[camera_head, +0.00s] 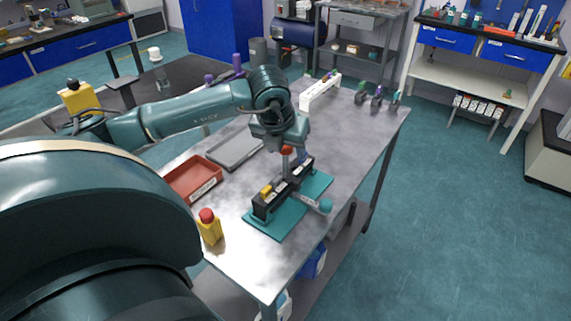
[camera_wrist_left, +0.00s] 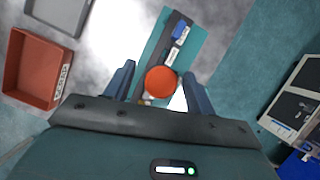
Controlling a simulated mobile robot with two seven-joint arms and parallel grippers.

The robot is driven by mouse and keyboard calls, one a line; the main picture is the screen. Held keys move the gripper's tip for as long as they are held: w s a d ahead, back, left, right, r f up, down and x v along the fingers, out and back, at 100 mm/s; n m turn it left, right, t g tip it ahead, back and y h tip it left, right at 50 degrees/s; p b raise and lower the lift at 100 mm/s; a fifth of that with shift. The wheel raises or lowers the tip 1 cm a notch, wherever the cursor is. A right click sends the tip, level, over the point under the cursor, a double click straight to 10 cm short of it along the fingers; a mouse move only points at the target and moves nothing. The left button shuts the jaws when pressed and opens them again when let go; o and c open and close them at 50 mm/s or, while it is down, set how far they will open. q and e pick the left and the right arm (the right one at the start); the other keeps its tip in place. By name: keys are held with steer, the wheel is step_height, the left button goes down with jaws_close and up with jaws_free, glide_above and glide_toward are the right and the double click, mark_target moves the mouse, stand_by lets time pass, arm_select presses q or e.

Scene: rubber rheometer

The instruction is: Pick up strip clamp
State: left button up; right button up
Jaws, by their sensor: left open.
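A red round knob (camera_head: 287,150) stands on a pale stem over a long black holder (camera_head: 263,207) on a teal mat (camera_head: 276,229). The knobbed piece may be the strip clamp; I cannot tell for sure. My left gripper (camera_head: 285,145) points down over it, open. In the left wrist view the red knob (camera_wrist_left: 161,82) shows between the two spread fingers of my left gripper (camera_wrist_left: 160,88); contact cannot be made out. The lower part of the piece is hidden under the knob there. My right gripper is not in view.
The holder also carries yellow (camera_head: 266,191) and blue blocks. A red tray (camera_head: 193,180), a grey tray (camera_head: 236,149) and a yellow red-topped item (camera_head: 209,227) stand left. Several small clips stand at the far end.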

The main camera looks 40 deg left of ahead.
arm_select(q)
steer(key=shift+x, duration=1.3)
steer(key=shift+c, duration=0.5)
jaws_close()
steer(key=shift+r, duration=0.1)
